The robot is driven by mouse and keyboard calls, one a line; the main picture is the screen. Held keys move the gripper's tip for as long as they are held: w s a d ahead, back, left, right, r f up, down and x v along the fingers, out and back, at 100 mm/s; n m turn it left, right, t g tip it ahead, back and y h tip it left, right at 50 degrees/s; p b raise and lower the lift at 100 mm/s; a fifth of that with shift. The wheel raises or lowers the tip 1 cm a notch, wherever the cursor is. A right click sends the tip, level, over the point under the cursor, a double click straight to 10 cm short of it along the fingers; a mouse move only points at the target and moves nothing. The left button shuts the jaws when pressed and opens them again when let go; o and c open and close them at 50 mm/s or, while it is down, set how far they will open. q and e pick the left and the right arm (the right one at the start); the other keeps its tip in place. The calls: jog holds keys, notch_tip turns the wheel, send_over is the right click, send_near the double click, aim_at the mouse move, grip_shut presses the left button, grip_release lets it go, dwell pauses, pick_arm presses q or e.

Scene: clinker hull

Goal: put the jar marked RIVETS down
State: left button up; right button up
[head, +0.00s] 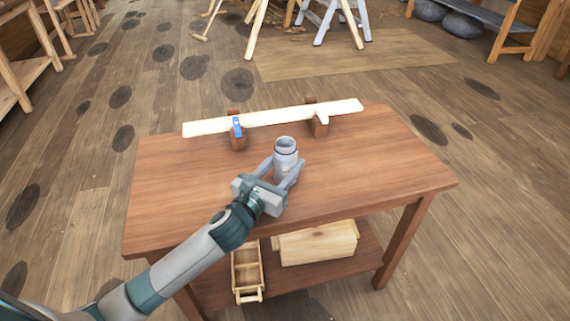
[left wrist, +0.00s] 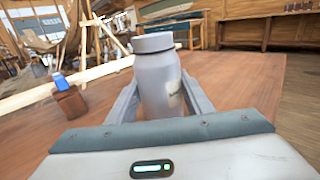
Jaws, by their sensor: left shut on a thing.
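A grey jar with a lid (head: 286,158) is at the middle of the wooden table (head: 180,188). My left gripper (head: 281,172) is shut on the jar, with one finger on each side of it. In the left wrist view the jar (left wrist: 160,80) stands upright between the fingers. A pale label shows at its right edge, but its lettering cannot be read. I cannot tell whether the jar's base touches the tabletop. My right gripper is not in view.
A pale plank (head: 275,118) lies across two wooden blocks behind the jar, with a blue item (head: 237,127) on the left block. The tabletop is clear to the left and right. A wooden tote (head: 248,270) and a wooden box (head: 318,243) are on the lower shelf.

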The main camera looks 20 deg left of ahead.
pick_arm(q)
jog(key=shift+f, duration=0.1)
jog(key=o, duration=1.1)
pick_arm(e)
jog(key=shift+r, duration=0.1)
pick_arm(q)
jog(key=shift+s+a, duration=0.1)
jog(key=shift+s, duration=0.5)
jog(key=s, duration=0.3)
jog(key=s+a, duration=0.1)
jog(key=s, duration=0.2)
jog(key=s+a, duration=0.1)
jog(key=s, duration=0.2)
jog(key=shift+s, duration=0.8)
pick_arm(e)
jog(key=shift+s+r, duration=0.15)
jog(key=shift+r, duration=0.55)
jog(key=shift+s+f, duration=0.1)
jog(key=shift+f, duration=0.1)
